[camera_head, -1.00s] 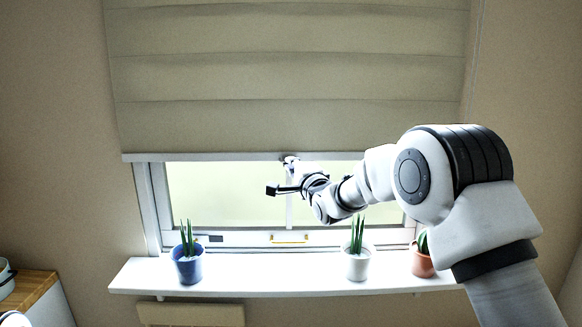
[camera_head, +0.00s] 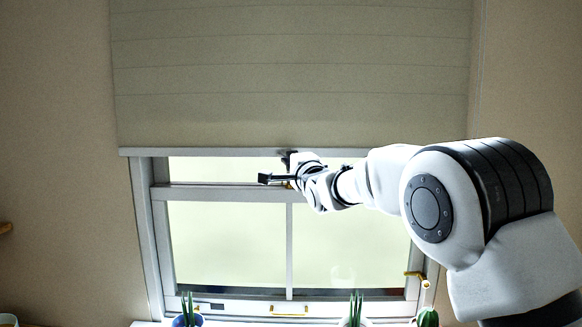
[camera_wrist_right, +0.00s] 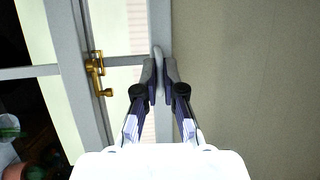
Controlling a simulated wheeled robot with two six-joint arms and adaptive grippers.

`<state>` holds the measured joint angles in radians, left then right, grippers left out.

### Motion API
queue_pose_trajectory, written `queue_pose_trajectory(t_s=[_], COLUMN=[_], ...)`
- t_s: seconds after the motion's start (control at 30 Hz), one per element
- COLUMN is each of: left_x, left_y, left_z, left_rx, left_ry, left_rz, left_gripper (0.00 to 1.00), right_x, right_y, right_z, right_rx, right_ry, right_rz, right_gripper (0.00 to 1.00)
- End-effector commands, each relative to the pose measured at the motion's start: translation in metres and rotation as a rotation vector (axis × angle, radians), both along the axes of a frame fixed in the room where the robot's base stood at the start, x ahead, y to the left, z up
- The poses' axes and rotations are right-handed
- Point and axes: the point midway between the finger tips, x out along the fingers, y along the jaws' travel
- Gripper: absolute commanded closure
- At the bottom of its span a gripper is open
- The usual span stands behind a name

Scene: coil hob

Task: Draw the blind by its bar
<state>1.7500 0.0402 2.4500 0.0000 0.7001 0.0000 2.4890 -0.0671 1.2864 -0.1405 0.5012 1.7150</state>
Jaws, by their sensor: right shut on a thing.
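The beige blind (camera_head: 290,80) hangs over the upper part of the window, with a pale bar (camera_head: 200,152) along its lower edge. My right gripper (camera_head: 288,158) is at the middle of this bar, shut on it. In the right wrist view the two dark fingers of the gripper (camera_wrist_right: 161,75) close about the bar (camera_wrist_right: 161,20), which runs up and down the picture. The blind (camera_wrist_right: 245,80) fills the right side there. The exact contact is partly hidden by the fingers. My left gripper is not in view.
The window frame (camera_head: 148,215) shows below the bar. A brass latch (camera_wrist_right: 95,75) sits close to my right gripper, and a brass handle (camera_head: 418,277) is at the lower right. Plants in a blue pot (camera_head: 187,321) and a white pot (camera_head: 353,322) stand along the bottom.

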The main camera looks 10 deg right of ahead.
Motion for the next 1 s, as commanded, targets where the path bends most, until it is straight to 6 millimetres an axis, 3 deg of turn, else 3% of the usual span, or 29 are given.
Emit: queue_pose_trajectory(t_s=[0.4, 0.43, 0.47, 0.5, 0.83, 1.0], left_x=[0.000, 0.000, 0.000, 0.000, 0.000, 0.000], left_y=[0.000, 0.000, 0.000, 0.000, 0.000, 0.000], left_z=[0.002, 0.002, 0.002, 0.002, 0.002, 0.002], left_rx=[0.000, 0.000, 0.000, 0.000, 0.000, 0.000], left_ry=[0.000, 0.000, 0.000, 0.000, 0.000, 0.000], left_rz=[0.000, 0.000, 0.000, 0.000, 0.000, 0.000], left_gripper=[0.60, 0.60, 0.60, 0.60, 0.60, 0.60], right_x=[0.000, 0.000, 0.000, 0.000, -0.003, -0.027], right_y=[0.000, 0.000, 0.000, 0.000, 0.000, -0.003], right_z=[0.004, 0.004, 0.004, 0.004, 0.003, 0.001], right_rx=[0.000, 0.000, 0.000, 0.000, 0.000, 0.000], right_ry=[0.000, 0.000, 0.000, 0.000, 0.000, 0.002], right_rz=[0.000, 0.000, 0.000, 0.000, 0.000, 0.000], right_gripper=[1.00, 0.82, 0.71, 0.67, 0.67, 0.67])
